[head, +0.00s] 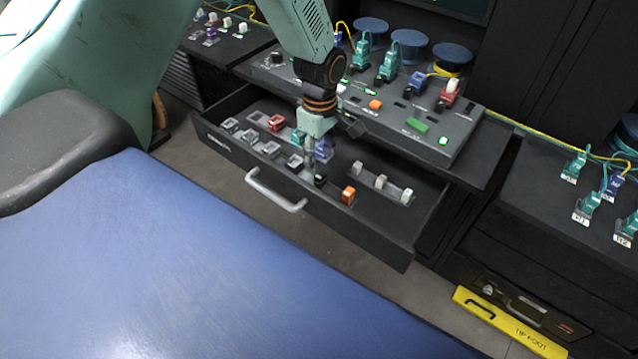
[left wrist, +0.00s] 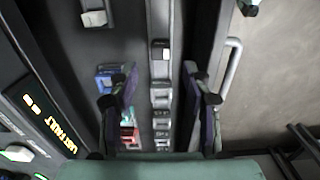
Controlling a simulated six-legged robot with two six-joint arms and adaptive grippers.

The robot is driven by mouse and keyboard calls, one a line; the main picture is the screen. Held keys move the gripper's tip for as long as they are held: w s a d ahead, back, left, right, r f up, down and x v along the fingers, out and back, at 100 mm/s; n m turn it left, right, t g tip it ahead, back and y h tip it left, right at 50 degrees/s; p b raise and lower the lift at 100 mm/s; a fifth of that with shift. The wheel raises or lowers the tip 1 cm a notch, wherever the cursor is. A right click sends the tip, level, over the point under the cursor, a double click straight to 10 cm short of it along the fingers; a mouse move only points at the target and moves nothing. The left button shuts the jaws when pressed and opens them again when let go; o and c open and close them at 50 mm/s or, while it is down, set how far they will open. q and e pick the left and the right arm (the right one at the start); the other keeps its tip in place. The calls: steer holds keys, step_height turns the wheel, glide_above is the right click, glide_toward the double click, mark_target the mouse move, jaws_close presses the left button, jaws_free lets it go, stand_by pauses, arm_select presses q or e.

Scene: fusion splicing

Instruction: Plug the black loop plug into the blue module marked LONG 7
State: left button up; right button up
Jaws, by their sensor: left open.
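My left gripper (head: 314,166) points down over the open drawer (head: 398,238). In the left wrist view its fingers (left wrist: 158,98) are apart, with nothing held between them. A small black piece (head: 320,180), which may be the black loop plug, sits in the drawer's front row just below the gripper. It also shows in the left wrist view (left wrist: 160,50), beyond the fingertips, with a pale top. A blue module (head: 417,82) stands on the console; another blue piece (head: 325,150) is in the drawer, partly behind the gripper. No LONG 7 marking is legible.
Grey pieces (head: 270,150), a red one (head: 277,122) and an orange one (head: 348,195) stand in the drawer. The console (head: 465,130) with teal plugs (head: 388,66) rises behind. The drawer handle (head: 275,192) and blue padded surface (head: 200,260) lie in front.

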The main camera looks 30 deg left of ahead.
mark_target(320, 175)
arm_select(q)
steer(key=shift+s+d+f+b, duration=0.15)
steer(key=shift+f+b, duration=0.5)
steer(key=shift+s+d+f+b, duration=0.1)
steer(key=shift+d+f+b, duration=0.05)
steer(key=shift+f+b, duration=0.45)
steer(key=f, duration=0.1)
steer(key=f+b, duration=0.1)
steer(key=f, duration=0.2)
steer(key=shift+w+a, duration=0.25)
steer(key=shift+f, duration=0.15)
steer(key=shift+s+d, duration=0.15)
